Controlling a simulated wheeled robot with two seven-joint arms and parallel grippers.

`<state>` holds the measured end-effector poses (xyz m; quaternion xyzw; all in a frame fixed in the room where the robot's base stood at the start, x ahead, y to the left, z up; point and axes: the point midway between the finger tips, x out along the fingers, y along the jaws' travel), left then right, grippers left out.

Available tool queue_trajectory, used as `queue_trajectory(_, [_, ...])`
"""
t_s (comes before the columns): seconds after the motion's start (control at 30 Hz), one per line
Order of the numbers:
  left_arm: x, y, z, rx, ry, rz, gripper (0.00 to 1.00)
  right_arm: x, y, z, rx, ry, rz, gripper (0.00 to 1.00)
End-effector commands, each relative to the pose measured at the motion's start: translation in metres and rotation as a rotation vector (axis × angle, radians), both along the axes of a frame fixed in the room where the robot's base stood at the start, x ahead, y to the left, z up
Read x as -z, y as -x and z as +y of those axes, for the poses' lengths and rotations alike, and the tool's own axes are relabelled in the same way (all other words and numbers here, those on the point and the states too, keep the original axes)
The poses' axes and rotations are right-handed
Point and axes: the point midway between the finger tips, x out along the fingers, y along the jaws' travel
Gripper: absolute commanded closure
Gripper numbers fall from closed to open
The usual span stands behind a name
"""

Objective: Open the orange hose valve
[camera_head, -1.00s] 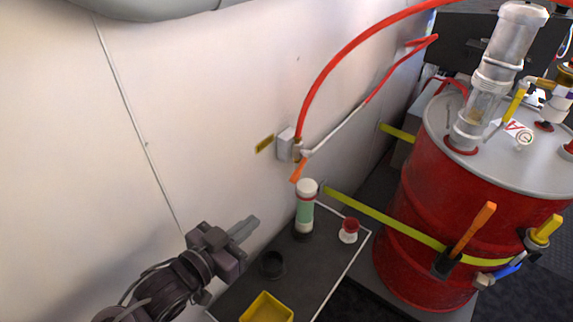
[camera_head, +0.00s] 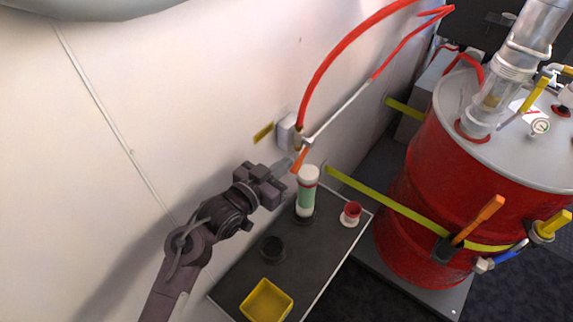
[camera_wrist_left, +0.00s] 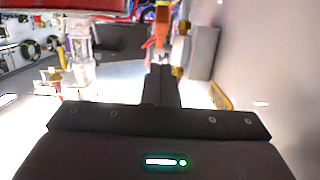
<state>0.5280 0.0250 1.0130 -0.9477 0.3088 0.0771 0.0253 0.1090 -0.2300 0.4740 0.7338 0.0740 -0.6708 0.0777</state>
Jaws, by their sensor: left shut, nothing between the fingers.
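The orange hose valve handle (camera_head: 299,160) hangs down and slightly left from the brass fitting (camera_head: 298,141) at the wall, where the red hose (camera_head: 320,75) ends. My left gripper (camera_head: 287,166) is shut and empty, its fingertips just left of the orange handle. In the left wrist view the shut fingers (camera_wrist_left: 161,85) point toward the orange handle (camera_wrist_left: 162,14), which appears just ahead of the tips. I cannot tell whether they touch. My right gripper is not in view.
A white and green bottle (camera_head: 307,192) stands close below the valve on a dark shelf (camera_head: 240,275).

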Motion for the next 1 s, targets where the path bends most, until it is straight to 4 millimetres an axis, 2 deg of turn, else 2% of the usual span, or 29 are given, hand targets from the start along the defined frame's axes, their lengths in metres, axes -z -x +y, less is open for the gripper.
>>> queue_trajectory(0.1, [0.017,-0.007,-0.005,-0.003,-0.001,0.008,1.00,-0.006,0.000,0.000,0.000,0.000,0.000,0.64])
queue_trajectory(0.3, [0.029,-0.013,-0.009,-0.002,-0.002,0.005,1.00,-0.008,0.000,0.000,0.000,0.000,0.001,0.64])
queue_trajectory(0.77, [0.032,-0.014,-0.010,-0.002,-0.002,0.004,1.00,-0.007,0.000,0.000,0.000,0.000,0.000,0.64])
queue_trajectory(1.0, [0.039,-0.021,-0.010,-0.002,-0.003,0.002,1.00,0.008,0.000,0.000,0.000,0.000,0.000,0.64])
